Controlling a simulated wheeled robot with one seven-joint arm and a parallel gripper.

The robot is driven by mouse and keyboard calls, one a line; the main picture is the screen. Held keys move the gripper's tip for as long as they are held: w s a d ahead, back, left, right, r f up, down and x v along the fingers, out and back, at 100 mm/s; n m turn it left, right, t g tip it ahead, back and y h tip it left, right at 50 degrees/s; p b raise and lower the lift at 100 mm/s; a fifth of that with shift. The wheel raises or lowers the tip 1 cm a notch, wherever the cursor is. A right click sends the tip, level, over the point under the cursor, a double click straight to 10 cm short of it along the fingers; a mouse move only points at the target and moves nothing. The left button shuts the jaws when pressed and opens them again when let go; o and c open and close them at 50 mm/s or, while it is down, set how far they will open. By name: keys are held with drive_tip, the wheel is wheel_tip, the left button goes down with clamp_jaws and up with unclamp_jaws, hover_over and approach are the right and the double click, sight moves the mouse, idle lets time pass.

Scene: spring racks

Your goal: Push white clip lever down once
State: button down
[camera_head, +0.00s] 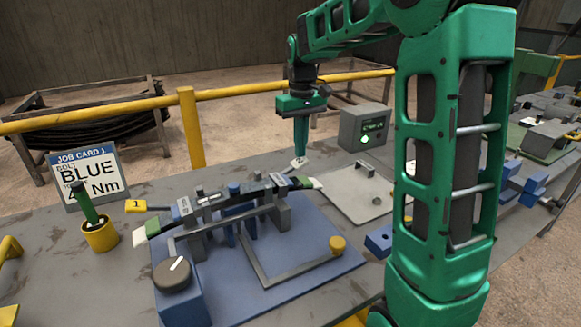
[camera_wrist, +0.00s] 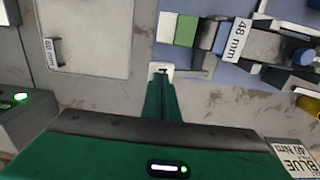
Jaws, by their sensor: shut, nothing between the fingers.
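A clip lever with a white end (camera_head: 311,183) and a green section beside it sticks out from the right end of the spring rack fixture (camera_head: 245,215). In the wrist view its white end (camera_wrist: 166,27) lies just beyond my fingertips, beside the green section. Another white and green end (camera_head: 143,235) sticks out at the fixture's left. My gripper (camera_head: 299,162) is shut and empty, pointing down, behind and slightly above the right white end. In the wrist view the closed fingertips (camera_wrist: 161,71) appear apart from the lever.
A grey box with a lit green display (camera_head: 364,128) stands behind on the right. A grey plate (camera_head: 352,193) lies right of the fixture. A yellow cup with a green tool (camera_head: 100,235) and a job card (camera_head: 88,177) stand at left. A yellow rail (camera_head: 185,125) runs behind.

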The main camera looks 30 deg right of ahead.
sight(300, 160)
drive_tip(key=shift+f, duration=0.15)
drive_tip(key=shift+f, duration=2.55)
drive_tip(key=shift+r, duration=5.05)
drive_tip(key=s+d+f+m, duration=0.1)
drive_tip(key=s+f+m, duration=0.1)
drive_tip(key=s, duration=0.9)
drive_tip(key=s+f+m, duration=0.2)
drive_tip(key=s+f, duration=0.3)
drive_tip(key=s, duration=0.6)
drive_tip(key=s+d+f+m, duration=0.1)
drive_tip(key=s+f, duration=0.3)
drive_tip(key=s, duration=0.7)
drive_tip(key=shift+s+d+m, duration=0.35)
drive_tip(key=shift+s+m, duration=0.05)
drive_tip(key=shift+m, duration=0.3)
drive_tip(key=shift+f, duration=0.1)
